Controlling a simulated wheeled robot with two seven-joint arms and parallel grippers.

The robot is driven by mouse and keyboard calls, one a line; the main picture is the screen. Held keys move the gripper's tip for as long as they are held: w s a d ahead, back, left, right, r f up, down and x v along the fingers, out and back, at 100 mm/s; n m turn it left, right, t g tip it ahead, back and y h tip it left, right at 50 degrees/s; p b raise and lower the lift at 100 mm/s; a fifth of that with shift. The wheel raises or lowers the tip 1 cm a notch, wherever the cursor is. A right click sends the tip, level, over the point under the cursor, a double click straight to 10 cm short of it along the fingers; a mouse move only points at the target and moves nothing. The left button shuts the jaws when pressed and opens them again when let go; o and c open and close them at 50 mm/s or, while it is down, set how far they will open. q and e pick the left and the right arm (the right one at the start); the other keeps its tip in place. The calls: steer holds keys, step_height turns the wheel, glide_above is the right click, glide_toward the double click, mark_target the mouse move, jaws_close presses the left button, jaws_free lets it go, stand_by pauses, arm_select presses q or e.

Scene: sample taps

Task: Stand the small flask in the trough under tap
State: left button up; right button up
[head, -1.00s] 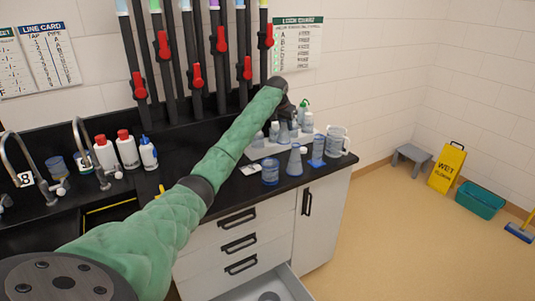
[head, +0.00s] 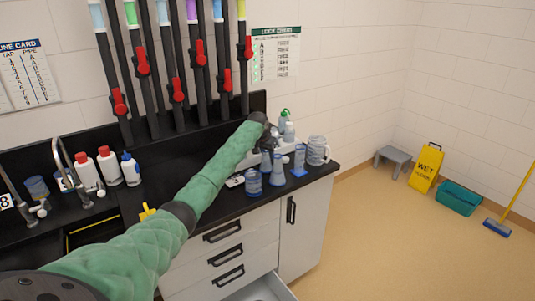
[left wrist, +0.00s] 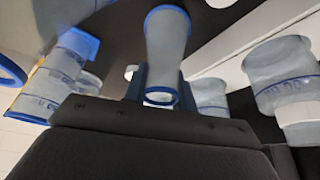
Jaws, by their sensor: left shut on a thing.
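My left gripper (head: 268,145) is over the right part of the black counter, at the back group of glassware. In the left wrist view its two dark fingers (left wrist: 162,88) are shut on a clear small flask (left wrist: 166,45) with blue rims. In the head view the arm and gripper mostly hide that flask. The taps (head: 62,160) are curved metal spouts at the left, with number tags by them. A dark recess with a yellow edge (head: 95,232) lies in the counter at the left; my arm partly covers it. My right gripper is not in view.
A conical flask (head: 278,172), a beaker (head: 253,183), a measuring cylinder (head: 299,160) and a jug (head: 317,150) stand close by on the counter. Bottles (head: 108,166) stand near the taps. Dark pipes with red valves (head: 178,90) rise behind. A drawer (head: 265,288) is open below.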

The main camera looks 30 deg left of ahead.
arm_select(q)
steer(key=o, duration=0.5)
steer(key=shift+f, duration=0.15)
steer(key=o, duration=0.4)
steer(key=shift+o, duration=0.2)
